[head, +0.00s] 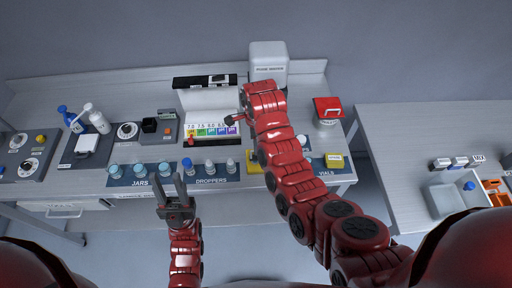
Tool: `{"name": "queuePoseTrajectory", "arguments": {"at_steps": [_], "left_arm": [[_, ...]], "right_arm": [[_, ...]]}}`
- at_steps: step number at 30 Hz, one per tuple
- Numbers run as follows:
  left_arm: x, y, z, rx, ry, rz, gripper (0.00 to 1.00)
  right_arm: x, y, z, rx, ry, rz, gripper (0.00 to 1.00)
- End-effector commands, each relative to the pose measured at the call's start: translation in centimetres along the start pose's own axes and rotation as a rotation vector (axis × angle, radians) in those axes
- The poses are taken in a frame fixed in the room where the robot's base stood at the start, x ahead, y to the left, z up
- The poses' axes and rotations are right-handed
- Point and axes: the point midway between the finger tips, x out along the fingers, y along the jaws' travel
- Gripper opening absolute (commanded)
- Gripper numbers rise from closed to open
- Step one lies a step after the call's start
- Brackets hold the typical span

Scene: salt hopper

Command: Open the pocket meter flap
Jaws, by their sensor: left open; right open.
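I cannot tell for certain which thing is the pocket meter, and no flap is clear at this size. A small dark device with a light face (218,79) lies on a black ledge above the white backboard. My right gripper (236,119) reaches over the bench to the right edge of the colour chart (212,131). Its fingers are small and partly hidden by the arm, and I see nothing held. My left gripper (171,188) is open and empty, fingers pointing away from me, just in front of the jars and droppers.
Blue-lidded jars (140,171) and droppers (209,167) line the front edge. A white machine (268,62) stands at the back, a red-lidded container (327,108) to its right. The right table holds a grey tray (437,204).

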Motion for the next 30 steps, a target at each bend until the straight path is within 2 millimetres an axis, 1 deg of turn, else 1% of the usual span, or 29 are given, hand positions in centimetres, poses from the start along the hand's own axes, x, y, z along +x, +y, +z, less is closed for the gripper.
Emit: {"name": "queuePoseTrajectory", "arguments": {"at_steps": [1,3,13,14,15,20,21,30], "left_arm": [[-1.0,0.05,0.17,0.0,0.0,0.0,0.41],[-1.24,0.06,0.21,0.0,0.0,0.0,0.41],[-1.24,0.06,0.21,0.0,0.0,0.0,0.41],[-1.24,0.06,0.2,0.0,0.001,0.0,0.41],[-1.24,0.06,0.2,0.0,0.001,0.0,0.41],[-1.24,0.06,0.21,0.0,0.0,0.0,0.41],[-1.24,0.06,0.21,0.0,0.0,0.0,0.41],[-1.38,0.07,0.24,0.0,0.0,0.0,0.41]], "right_arm": [[1.09,0.0,0.14,-0.002,-0.001,0.0,0.41],[1.42,-0.02,0.08,-0.001,-0.001,-0.001,0.41],[1.48,-0.03,0.06,0.0,-0.002,-0.001,0.41],[1.48,-0.03,0.06,0.0,-0.002,-0.001,0.37],[1.48,-0.03,0.06,0.0,-0.002,-0.001,0.3],[1.48,-0.03,0.05,0.0,-0.002,-0.001,0.01],[1.49,-0.02,0.05,0.0,-0.001,-0.001,0.0],[1.56,-0.07,0.04,0.0,-0.001,0.001,0.0]]}}
